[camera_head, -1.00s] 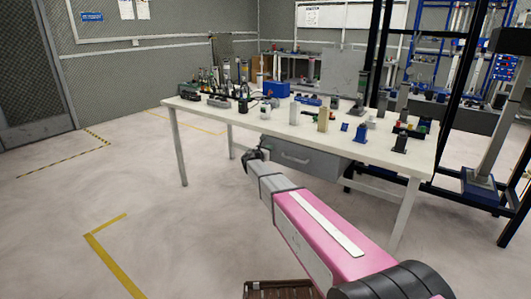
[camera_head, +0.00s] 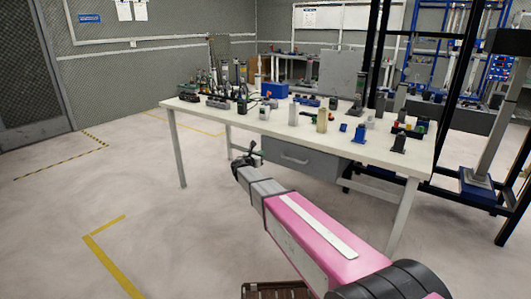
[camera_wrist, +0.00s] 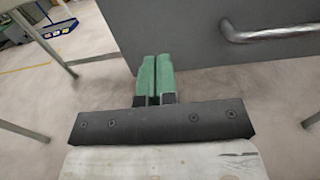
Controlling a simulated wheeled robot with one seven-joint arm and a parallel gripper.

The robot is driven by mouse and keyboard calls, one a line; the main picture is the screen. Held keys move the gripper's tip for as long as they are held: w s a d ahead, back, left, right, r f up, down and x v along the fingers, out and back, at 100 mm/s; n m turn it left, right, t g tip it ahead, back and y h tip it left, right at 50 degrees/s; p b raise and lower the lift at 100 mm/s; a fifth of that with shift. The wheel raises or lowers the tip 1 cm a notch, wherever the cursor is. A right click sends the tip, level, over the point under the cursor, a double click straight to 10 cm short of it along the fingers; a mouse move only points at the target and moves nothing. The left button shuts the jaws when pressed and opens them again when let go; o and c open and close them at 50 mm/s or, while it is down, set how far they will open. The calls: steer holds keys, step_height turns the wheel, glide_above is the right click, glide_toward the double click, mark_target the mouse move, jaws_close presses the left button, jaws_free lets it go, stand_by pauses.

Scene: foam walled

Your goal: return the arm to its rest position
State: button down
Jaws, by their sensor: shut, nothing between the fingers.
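My gripper (camera_wrist: 155,77) shows in the wrist view with its two green fingers together and nothing between them. In the head view my pink and grey arm reaches forward from the lower right, and its dark end (camera_head: 244,160) is in front of the workbench, below the level of its top. The workbench (camera_head: 215,118) has a white top and pale legs. Its grey drawer (camera_head: 290,156) hangs under the top, to the right of the gripper end. In the wrist view the drawer front (camera_wrist: 190,30) and its metal handle (camera_wrist: 270,32) are just ahead.
Several small devices and a blue box (camera_head: 274,90) stand on the bench. A black frame (camera_head: 452,110) rises at the right. A brown slatted thing (camera_head: 277,290) is at the bottom edge. The floor to the left, with yellow markings (camera_head: 108,258), is clear.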

steer(key=v, duration=0.6)
steer(key=s+d+f+m+g+y, duration=0.1)
steer(key=s+d+f+m+g, duration=0.4)
steer(key=s+d+m, duration=0.3)
steer(key=s+d+f+m+g+y, duration=0.1)
steer(key=s+d+f+m+g, duration=0.3)
steer(key=s+d+m, duration=0.45)
steer(key=s+d+f+m+g+y, duration=0.1)
steer(key=s+m+y, duration=0.3)
steer(key=s, duration=0.5)
steer(key=s+d+f+m+g+y, duration=0.1)
steer(key=s+m+g+y, duration=0.3)
steer(key=s+m, duration=0.4)
steer(key=s+f+y, duration=0.1)
steer(key=s, duration=0.1)
steer(key=shift+s+d+f, duration=0.25)
steer(key=shift+s+d, duration=0.05)
steer(key=shift+d, duration=0.05)
